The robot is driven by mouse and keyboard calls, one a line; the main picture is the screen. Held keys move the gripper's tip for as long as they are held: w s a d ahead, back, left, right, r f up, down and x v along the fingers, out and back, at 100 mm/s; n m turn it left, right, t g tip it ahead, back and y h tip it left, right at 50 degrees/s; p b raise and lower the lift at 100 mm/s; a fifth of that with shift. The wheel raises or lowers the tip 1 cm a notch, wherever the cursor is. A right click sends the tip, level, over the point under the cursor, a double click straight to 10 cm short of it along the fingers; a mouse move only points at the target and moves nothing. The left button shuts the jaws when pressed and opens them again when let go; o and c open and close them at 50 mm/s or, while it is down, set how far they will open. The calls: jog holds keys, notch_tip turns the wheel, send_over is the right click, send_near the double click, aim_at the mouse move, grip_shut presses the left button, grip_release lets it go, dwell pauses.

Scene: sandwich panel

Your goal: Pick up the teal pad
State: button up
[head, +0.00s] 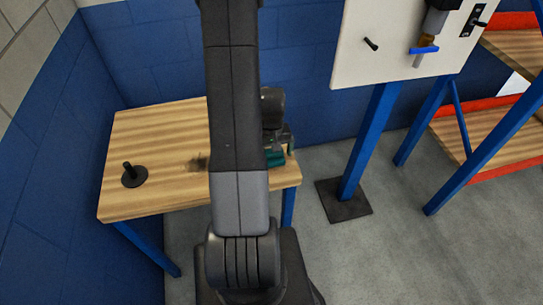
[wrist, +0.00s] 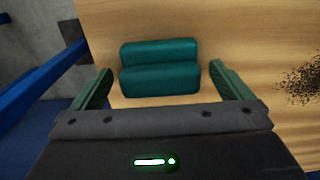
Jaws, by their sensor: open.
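The teal pad (wrist: 160,68) lies on the wooden table (wrist: 240,30) in the wrist view, near the table's edge. It looks like a soft block with a crease along its length. My gripper (wrist: 155,82) is open, with one green finger to the left of the pad and one to the right, both apart from it. In the head view, a small part of the teal pad (head: 275,159) shows beside my arm at the right end of the table (head: 150,205). My arm hides the rest of it there, and the gripper (head: 283,142) is partly hidden.
A black peg on a round base (head: 132,175) stands at the table's left. A dark speckled patch (wrist: 303,80) lies on the tabletop to the pad's right in the wrist view. A white panel (head: 385,45) on a blue post and a shelf rack (head: 490,125) stand to the right.

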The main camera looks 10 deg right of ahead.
jog(key=c, duration=1.1)
jog(key=shift+r, duration=0.15)
notch_tip(320, 180, up, 10)
jog(key=shift+f, duration=0.1)
jog(key=shift+o, duration=0.9)
jog(key=shift+c, duration=0.3)
